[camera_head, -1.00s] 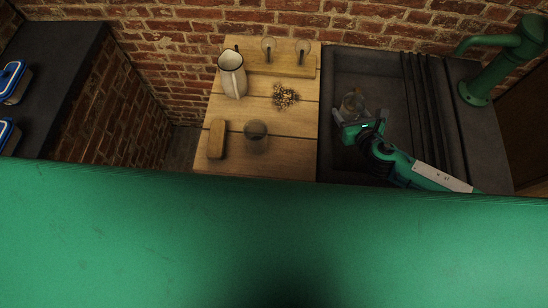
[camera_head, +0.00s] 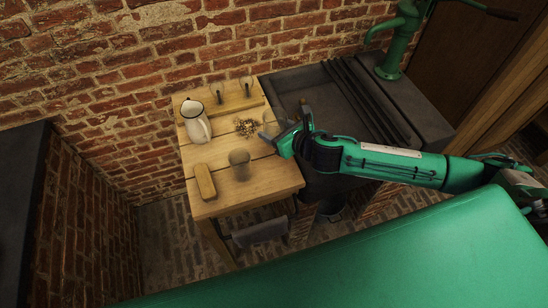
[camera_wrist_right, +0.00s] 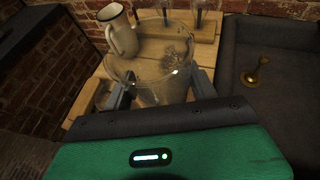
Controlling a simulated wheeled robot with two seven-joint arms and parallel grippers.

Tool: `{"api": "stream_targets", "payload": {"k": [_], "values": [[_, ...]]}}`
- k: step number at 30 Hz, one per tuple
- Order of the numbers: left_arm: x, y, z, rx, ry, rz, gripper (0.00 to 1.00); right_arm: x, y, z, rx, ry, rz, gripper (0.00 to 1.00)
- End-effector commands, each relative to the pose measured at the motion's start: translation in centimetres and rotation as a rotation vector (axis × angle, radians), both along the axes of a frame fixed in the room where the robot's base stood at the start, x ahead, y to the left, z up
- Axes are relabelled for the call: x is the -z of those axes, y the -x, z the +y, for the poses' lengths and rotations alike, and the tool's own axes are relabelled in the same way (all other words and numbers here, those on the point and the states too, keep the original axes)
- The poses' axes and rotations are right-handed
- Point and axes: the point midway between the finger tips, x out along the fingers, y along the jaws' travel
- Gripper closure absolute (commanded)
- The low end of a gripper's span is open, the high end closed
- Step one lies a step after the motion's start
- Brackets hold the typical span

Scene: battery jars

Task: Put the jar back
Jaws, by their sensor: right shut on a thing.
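My right gripper (camera_head: 270,137) is over the right part of the wooden table (camera_head: 260,190), near the sink's edge. In the right wrist view it is shut on a clear glass jar (camera_wrist_right: 150,68), with a finger on either side and the round rim facing the camera. In the head view the held jar is barely visible beside the fingers. Another translucent glass vessel (camera_head: 240,165) stands on the table's front part. A small brass-coloured piece (camera_wrist_right: 257,76) lies in the dark sink (camera_wrist_right: 275,105). My left gripper is out of view.
A white pitcher (camera_head: 196,122) stands at the table's left, with a wooden block (camera_head: 205,181) in front. Dark scraps (camera_head: 247,128) lie mid-table. A wooden rack (camera_head: 232,108) with upright pieces runs along the brick wall. A green pump (camera_head: 395,45) stands right of the sink.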

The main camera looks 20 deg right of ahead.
Motion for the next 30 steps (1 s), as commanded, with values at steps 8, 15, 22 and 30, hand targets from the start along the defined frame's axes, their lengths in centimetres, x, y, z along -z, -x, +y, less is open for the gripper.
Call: {"api": "stream_targets", "payload": {"k": [8, 15, 22, 30], "values": [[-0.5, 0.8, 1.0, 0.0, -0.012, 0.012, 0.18, 7.1, 0.1, 0.1, 0.001, -0.002, 0.002, 0.7], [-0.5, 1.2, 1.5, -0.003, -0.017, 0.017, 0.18, 9.6, 0.0, 0.1, 0.0, -0.002, -0.001, 0.7], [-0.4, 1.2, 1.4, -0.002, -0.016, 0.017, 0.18, 12.7, 0.0, 0.1, 0.001, -0.003, 0.0, 0.7], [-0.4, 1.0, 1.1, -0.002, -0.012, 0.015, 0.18, 13.3, 0.0, 0.1, 0.0, -0.001, -0.002, 0.7]]}}
